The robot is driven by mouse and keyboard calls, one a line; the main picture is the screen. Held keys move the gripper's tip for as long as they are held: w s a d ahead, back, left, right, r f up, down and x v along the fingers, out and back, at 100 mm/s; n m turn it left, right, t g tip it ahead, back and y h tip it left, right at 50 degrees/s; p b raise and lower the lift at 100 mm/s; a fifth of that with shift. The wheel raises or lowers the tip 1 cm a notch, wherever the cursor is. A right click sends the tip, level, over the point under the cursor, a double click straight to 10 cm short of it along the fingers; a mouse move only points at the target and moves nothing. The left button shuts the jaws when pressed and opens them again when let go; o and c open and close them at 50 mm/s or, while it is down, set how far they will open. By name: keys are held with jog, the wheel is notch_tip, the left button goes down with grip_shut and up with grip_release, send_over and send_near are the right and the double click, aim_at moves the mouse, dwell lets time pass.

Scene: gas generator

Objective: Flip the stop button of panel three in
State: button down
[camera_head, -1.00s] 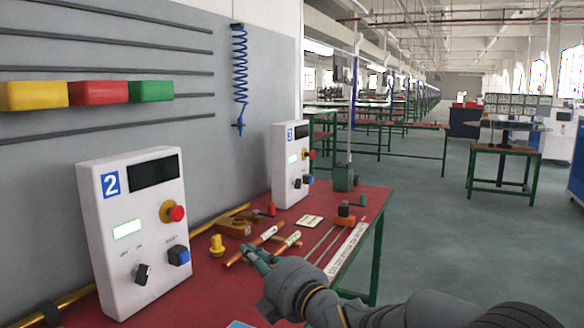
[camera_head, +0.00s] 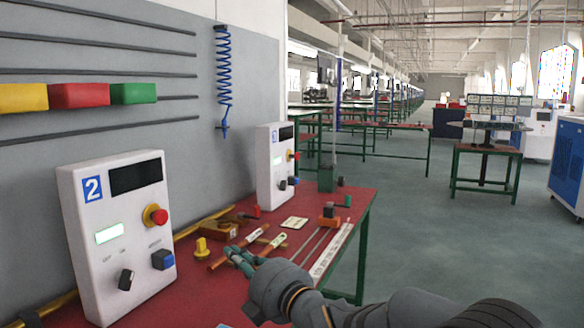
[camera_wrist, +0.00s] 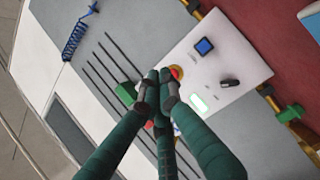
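Panel three (camera_head: 276,185) is a white upright box marked 3 at the table's far end in the head view. Its red stop button (camera_head: 292,155) sits on the right of its face, above a blue and a black control. Panel two (camera_head: 118,240) stands nearer at the left, with its own red button (camera_head: 157,215) on a yellow ring. My gripper (camera_head: 238,258) is over the table's tools, right of panel two and apart from both panels. In the wrist view its fingertips (camera_wrist: 153,88) are bunched together and empty, partly covering a white panel (camera_wrist: 225,60), apparently panel two.
A blue coiled hose (camera_head: 224,75) hangs on the wall above. Open floor (camera_head: 415,215) lies to the right.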

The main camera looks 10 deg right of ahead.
jog(key=w+d+r+n+g+y+p, duration=0.2)
jog(key=n+p, duration=0.2)
jog(key=n, duration=0.7)
jog(key=w+d+r+n+g+y+p, duration=0.1)
jog(key=n+p, duration=0.4)
jog(key=n, duration=0.6)
jog(key=shift+w+d+r+g+y, duration=0.4)
jog(key=shift+d+r+g, duration=0.1)
jog(key=shift+d+r, duration=0.35)
